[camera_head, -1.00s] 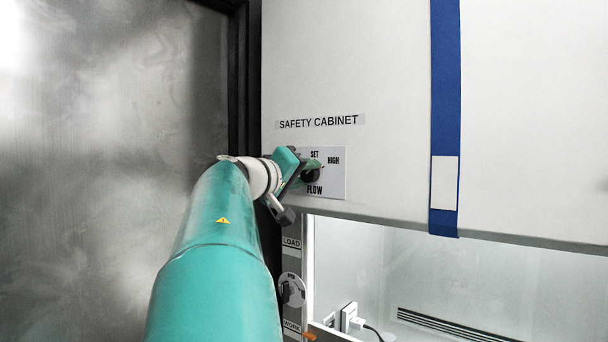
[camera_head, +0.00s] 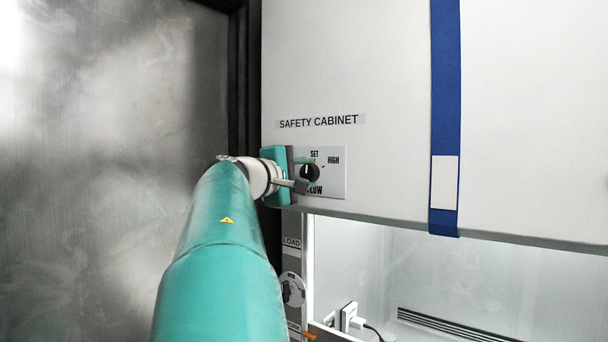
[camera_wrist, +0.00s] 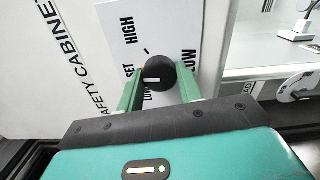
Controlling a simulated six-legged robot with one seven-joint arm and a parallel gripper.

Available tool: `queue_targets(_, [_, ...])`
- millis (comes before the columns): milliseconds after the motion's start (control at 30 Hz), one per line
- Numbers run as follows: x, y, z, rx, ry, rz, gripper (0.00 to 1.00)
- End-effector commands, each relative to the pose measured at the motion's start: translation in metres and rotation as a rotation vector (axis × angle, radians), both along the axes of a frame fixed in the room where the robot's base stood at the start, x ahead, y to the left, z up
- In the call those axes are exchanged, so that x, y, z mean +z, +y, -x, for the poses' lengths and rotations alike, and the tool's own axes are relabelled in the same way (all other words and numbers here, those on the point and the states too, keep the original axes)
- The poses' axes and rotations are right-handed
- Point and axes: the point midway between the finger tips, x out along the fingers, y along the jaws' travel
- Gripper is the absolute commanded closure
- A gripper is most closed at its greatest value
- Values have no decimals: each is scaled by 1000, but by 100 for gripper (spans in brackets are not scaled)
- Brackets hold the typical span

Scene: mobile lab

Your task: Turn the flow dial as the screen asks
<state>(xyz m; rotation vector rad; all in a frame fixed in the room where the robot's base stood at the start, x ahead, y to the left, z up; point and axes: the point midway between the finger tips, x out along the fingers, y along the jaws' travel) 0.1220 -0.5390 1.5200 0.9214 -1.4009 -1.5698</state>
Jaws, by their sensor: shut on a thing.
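The flow dial (camera_head: 310,172) is a round black knob with a white pointer line on a white label plate (camera_head: 335,185) marked SET, HIGH and FLOW. My gripper (camera_head: 305,173) is shut on the dial, its green fingers on opposite sides of the knob. In the wrist view, the dial (camera_wrist: 160,74) sits between the two fingertips (camera_wrist: 158,84). Its white line points roughly up the plate, near the SET side. The LOW mark is partly hidden by a finger in the wrist view. No screen is in view.
The plate is on the white safety cabinet front (camera_head: 390,100), left of a blue strip (camera_head: 445,90). Below are a lower dial (camera_head: 293,289) with a LOAD label and the open, lit cabinet bay with a plug (camera_head: 352,318). A dark-framed metallic panel (camera_head: 110,150) stands left.

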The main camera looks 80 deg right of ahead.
Motion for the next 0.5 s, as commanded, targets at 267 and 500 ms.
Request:
queue_targets(267, [-1, 0, 0, -1, 68, -31, 87])
queue_targets(500, [-1, 0, 0, -1, 76, -35, 87])
